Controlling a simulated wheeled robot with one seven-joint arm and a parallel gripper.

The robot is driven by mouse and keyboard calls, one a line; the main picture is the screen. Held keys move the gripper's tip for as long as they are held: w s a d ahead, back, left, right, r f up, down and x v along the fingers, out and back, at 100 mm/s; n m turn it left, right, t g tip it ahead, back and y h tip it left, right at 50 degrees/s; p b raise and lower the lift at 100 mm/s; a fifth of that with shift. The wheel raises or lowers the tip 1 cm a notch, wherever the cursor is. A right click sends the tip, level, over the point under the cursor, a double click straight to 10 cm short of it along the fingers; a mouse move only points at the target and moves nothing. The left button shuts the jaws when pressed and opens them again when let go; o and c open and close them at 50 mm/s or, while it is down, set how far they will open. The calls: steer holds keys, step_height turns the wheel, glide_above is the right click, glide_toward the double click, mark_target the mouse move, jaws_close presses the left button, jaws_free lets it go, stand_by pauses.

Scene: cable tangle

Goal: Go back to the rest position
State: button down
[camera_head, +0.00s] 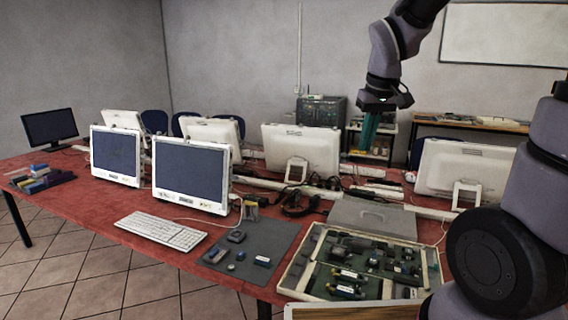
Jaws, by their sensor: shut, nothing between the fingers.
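My arm comes down from the top right. My gripper (367,146) hangs above the back part of the red table (75,212), pointing down. Its teal fingers are together with nothing between them. It shows in front of the shelf unit by the far wall, to the right of a white monitor's back (300,146). The fingertips look clear of the table things, though the exact height is hard to tell.
A tray of electronic parts (290,283), a grey mat with small parts (283,234), a white keyboard (160,231) and tangled black cables (297,204) lie on the table. Several monitors stand along it. A grey flat case (372,217) lies behind the tray. Air above the monitors is free.

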steer(key=s+d+r+m+t+y, duration=0.1)
steer(key=s+d+r+m+t, duration=0.3)
steer(key=s+r, duration=0.6)
steer(key=shift+s+d+m, duration=0.6)
steer(key=shift+s+m, duration=0.15)
steer(key=shift+m, duration=0.45)
